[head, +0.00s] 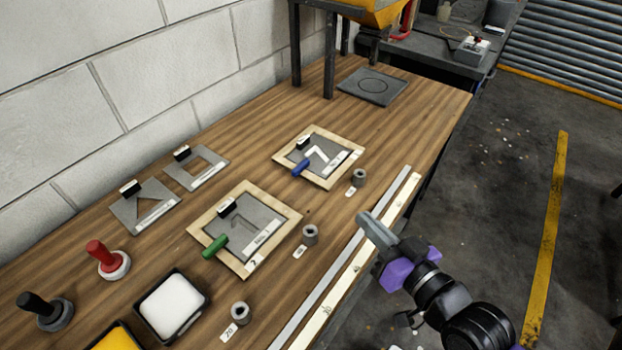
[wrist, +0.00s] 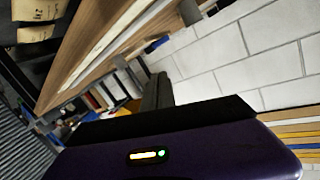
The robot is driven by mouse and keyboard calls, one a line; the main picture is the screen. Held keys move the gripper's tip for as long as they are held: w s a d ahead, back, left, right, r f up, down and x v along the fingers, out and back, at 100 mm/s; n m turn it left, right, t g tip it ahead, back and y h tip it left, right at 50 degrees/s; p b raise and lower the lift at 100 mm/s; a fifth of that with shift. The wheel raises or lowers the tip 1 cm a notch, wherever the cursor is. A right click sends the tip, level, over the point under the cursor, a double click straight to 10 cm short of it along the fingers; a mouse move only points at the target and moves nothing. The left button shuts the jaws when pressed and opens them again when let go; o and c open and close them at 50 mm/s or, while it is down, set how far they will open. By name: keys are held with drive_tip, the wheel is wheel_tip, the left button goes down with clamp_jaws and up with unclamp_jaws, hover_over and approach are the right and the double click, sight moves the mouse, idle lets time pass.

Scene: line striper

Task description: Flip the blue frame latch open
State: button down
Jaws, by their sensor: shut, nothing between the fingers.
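The blue latch (head: 301,168) sits on the left front side of the far wooden frame (head: 340,178), in the head view. The frame lies flat on the bench around a grey stencil plate with a white angled mark. My gripper (head: 366,221) is shut and empty at the bench's right edge, to the right of and nearer than the blue latch, and apart from it.
A second frame (head: 285,212) with a green latch (head: 215,246) lies nearer. Small grey cylinders (head: 310,234) stand along the frames' right. A metal rule (head: 385,205) runs along the bench edge. A hopper stand (head: 330,60) rises behind. Bench beyond the far frame is mostly clear.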

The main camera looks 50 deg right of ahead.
sight(299, 171)
drive_tip(key=w+d+m, duration=0.1)
drive_tip(key=d, duration=0.1)
drive_tip(key=w+d+f+m+b, duration=0.1)
drive_tip(key=d+m, duration=0.1)
drive_tip(key=d, duration=0.1)
drive_tip(key=w+d+m+h, duration=0.1)
drive_tip(key=d, duration=0.1)
drive_tip(key=shift+d+f+m+g, duration=0.25)
drive_tip(key=shift+d+m+g, duration=0.15)
drive_tip(key=w+d+m+y+b, duration=0.2)
drive_tip(key=d+m, duration=0.1)
drive_tip(key=shift+w+d+f+m, duration=0.15)
drive_tip(key=shift+w+d+m, duration=0.05)
drive_tip(key=shift+m, duration=0.1)
drive_tip(key=shift+w+a+m+y, duration=0.15)
drive_tip(key=shift+w+m+y, duration=0.15)
drive_tip(key=shift+y, duration=0.4)
drive_tip(key=a+y, duration=0.3)
drive_tip(key=shift+w+m, duration=0.1)
drive_tip(key=shift+m, duration=0.3)
drive_tip(key=shift+a+y, duration=0.55)
drive_tip(key=shift+y, duration=0.05)
drive_tip(key=x, duration=0.4)
drive_tip(key=r+x, duration=0.1)
drive_tip(key=x, duration=0.4)
drive_tip(key=p+x, duration=0.1)
drive_tip(key=x, duration=0.3)
drive_tip(key=shift+w, duration=0.55)
drive_tip(key=shift+r, duration=0.1)
